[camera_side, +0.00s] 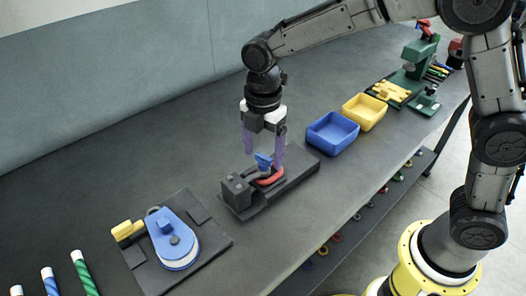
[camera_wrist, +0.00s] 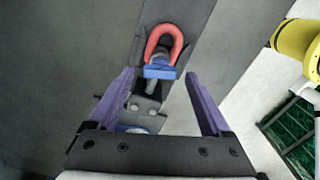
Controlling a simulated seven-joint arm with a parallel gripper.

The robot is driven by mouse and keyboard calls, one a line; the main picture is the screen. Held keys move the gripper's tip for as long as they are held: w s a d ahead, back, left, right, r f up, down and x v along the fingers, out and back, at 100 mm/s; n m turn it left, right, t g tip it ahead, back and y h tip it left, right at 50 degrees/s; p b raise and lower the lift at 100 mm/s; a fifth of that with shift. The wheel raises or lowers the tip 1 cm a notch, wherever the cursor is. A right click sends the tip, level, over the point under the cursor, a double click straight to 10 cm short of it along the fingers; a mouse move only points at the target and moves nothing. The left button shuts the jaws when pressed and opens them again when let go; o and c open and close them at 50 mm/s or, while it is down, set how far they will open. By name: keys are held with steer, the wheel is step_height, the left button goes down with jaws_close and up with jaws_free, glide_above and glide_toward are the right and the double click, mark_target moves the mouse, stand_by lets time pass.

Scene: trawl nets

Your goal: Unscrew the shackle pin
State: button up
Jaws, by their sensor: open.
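A red shackle (camera_side: 270,178) lies on a dark fixture plate (camera_side: 298,168) in the side view. Its blue pin head (camera_side: 263,160) stands up at the shackle. In the wrist view the red shackle (camera_wrist: 165,40) is a U shape, with the blue pin head (camera_wrist: 160,72) across its open end and a grey part below it. My gripper (camera_side: 264,157) is over the fixture with its purple fingers pointing down. In the wrist view my gripper (camera_wrist: 162,78) is open, one finger on each side of the pin head, with gaps on both sides. Contact cannot be seen.
A dark block (camera_side: 236,190) stands at the fixture's left end. A blue pulley block (camera_side: 173,237) on a plate is at front left, near striped rods (camera_side: 82,272). Blue (camera_side: 332,133) and yellow (camera_side: 364,110) bins and a green press (camera_side: 416,60) stand to the right.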

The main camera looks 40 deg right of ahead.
mark_target(263, 158)
steer(key=shift+f, duration=0.3)
jaws_close()
steer(key=shift+n, duration=1.6)
jaws_free()
steer(key=shift+r, duration=0.1)
step_height(263, 158, up, 14)
